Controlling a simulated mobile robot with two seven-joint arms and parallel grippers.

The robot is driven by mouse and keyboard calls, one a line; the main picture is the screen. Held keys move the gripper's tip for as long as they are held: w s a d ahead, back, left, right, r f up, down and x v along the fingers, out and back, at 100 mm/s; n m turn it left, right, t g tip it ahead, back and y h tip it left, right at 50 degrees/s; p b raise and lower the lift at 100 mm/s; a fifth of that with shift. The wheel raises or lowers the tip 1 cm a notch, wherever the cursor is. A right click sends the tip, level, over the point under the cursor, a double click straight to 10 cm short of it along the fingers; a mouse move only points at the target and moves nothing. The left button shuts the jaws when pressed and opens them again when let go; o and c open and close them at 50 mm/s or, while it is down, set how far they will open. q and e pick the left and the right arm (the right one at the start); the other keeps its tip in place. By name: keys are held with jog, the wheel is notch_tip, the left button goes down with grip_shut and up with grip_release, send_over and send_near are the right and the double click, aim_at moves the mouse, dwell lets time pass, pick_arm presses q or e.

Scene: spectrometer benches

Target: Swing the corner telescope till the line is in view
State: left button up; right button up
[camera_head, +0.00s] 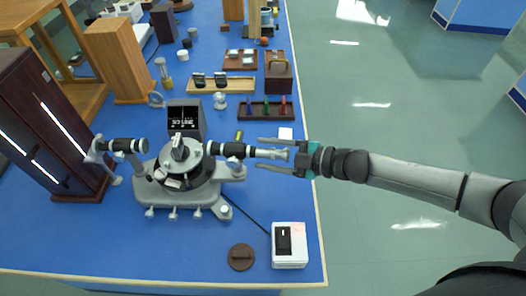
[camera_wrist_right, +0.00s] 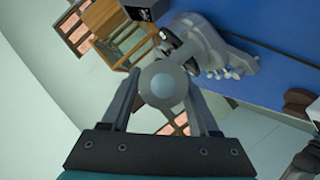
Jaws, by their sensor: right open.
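The spectrometer (camera_head: 195,190) stands on the blue bench, a grey base with a round central table and a prism-like block on it. Its telescope (camera_head: 232,149), a black and grey tube, points right toward my right arm. A second tube, the collimator (camera_head: 122,145), is on the left. A small dark screen (camera_head: 184,118) behind shows small white marks, too small to read. My right gripper (camera_head: 264,153) is open, its fingers on either side of the telescope's eyepiece end. In the wrist view the round eyepiece (camera_wrist_right: 166,84) sits between the open fingers (camera_wrist_right: 158,82). My left gripper is out of view.
A white box with a black switch (camera_head: 289,245) and a brown disc (camera_head: 241,257) lie at the front. A dark cabinet (camera_head: 45,125) stands at left. A rack with coloured pieces (camera_head: 266,113) and trays are behind. Open floor (camera_head: 380,110) lies to the right.

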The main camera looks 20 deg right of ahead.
jog(key=shift+w+a+f, duration=0.2)
jog(key=shift+w+a, duration=0.2)
jog(key=shift+a, duration=0.1)
jog(key=shift+c, duration=0.4)
grip_shut()
dwell(0.8)
